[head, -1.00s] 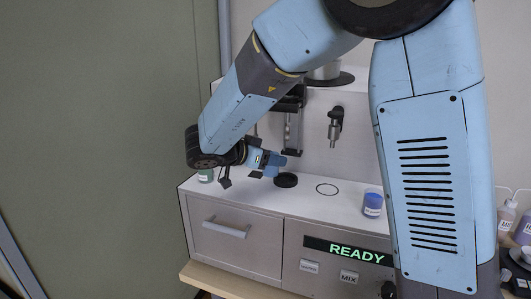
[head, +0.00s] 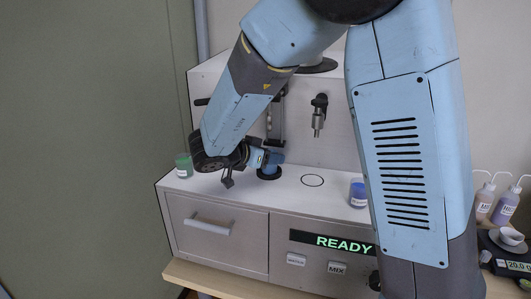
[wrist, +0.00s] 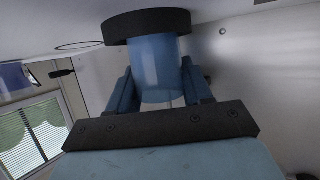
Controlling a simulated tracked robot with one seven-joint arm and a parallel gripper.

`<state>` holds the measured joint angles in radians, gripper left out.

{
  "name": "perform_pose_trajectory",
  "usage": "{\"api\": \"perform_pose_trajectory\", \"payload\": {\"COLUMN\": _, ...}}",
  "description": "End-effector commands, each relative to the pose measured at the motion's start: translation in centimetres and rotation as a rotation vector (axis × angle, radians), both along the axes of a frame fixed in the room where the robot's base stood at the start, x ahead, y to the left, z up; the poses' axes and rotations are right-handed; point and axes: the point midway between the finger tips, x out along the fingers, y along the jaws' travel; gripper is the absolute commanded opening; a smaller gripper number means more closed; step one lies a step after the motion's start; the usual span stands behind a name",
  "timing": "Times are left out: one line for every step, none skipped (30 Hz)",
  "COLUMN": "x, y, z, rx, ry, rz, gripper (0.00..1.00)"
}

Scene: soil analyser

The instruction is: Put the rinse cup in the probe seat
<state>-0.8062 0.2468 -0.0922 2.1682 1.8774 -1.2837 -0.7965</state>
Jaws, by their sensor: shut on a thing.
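A translucent blue cup (wrist: 158,62), which looks like the rinse cup, stands between the fingers of my gripper (wrist: 160,80). My gripper is shut on it. The black round probe seat (wrist: 147,24) is at the cup's far end in the wrist view, and the cup meets or overlaps it. In the head view my gripper (head: 267,160) is right over the probe seat (head: 268,175), on the analyser's top below the probe. The cup is mostly hidden there by the gripper. I cannot tell whether its base is fully down in the seat.
A green cup (head: 184,165) stands left on the analyser's top. A labelled blue cup (head: 358,193) stands right, past a drawn circle (head: 312,180) that is empty. A nozzle (head: 318,118) hangs behind. Bottles (head: 503,205) and a scale (head: 510,262) are far right.

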Motion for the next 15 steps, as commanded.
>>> {"api": "perform_pose_trajectory", "payload": {"x": 0.03, "y": -0.10, "z": 0.04, "rx": 0.000, "ry": 0.000, "rz": -0.001, "gripper": 0.18}}
{"api": "perform_pose_trajectory", "payload": {"x": 0.03, "y": -0.13, "z": 0.04, "rx": 0.000, "ry": 0.000, "rz": -0.002, "gripper": 0.18}}
{"api": "perform_pose_trajectory", "payload": {"x": 0.04, "y": -0.17, "z": 0.04, "rx": 0.001, "ry": -0.001, "rz": -0.003, "gripper": 0.18}}
{"api": "perform_pose_trajectory", "payload": {"x": 0.05, "y": -0.19, "z": 0.04, "rx": 0.000, "ry": -0.001, "rz": -0.004, "gripper": 0.52}}
{"api": "perform_pose_trajectory", "payload": {"x": 0.05, "y": -0.21, "z": 0.04, "rx": 0.000, "ry": -0.001, "rz": -0.004, "gripper": 0.55}}
{"api": "perform_pose_trajectory", "payload": {"x": 0.05, "y": -0.23, "z": 0.04, "rx": 0.000, "ry": -0.001, "rz": -0.004, "gripper": 0.58}}
{"api": "perform_pose_trajectory", "payload": {"x": 0.06, "y": -0.24, "z": 0.05, "rx": 0.000, "ry": 0.000, "rz": -0.004, "gripper": 0.61}}
{"api": "perform_pose_trajectory", "payload": {"x": 0.05, "y": -0.25, "z": 0.05, "rx": 0.000, "ry": 0.000, "rz": -0.004, "gripper": 0.64}}
{"api": "perform_pose_trajectory", "payload": {"x": 0.06, "y": -0.25, "z": 0.06, "rx": 0.000, "ry": 0.000, "rz": -0.004, "gripper": 0.68}}
{"api": "perform_pose_trajectory", "payload": {"x": 0.06, "y": -0.25, "z": 0.06, "rx": 0.000, "ry": 0.000, "rz": -0.004, "gripper": 0.71}}
{"api": "perform_pose_trajectory", "payload": {"x": 0.06, "y": -0.26, "z": 0.06, "rx": 0.000, "ry": 0.000, "rz": -0.004, "gripper": 0.74}}
{"api": "perform_pose_trajectory", "payload": {"x": 0.06, "y": -0.27, "z": 0.07, "rx": 0.001, "ry": -0.001, "rz": -0.005, "gripper": 0.75}}
{"api": "perform_pose_trajectory", "payload": {"x": 0.06, "y": -0.27, "z": 0.07, "rx": 0.001, "ry": -0.001, "rz": -0.005, "gripper": 0.75}}
{"api": "perform_pose_trajectory", "payload": {"x": 0.06, "y": -0.27, "z": 0.07, "rx": 0.001, "ry": -0.001, "rz": -0.005, "gripper": 0.75}}
{"api": "perform_pose_trajectory", "payload": {"x": 0.07, "y": -0.28, "z": 0.07, "rx": 0.001, "ry": -0.001, "rz": -0.005, "gripper": 0.75}}
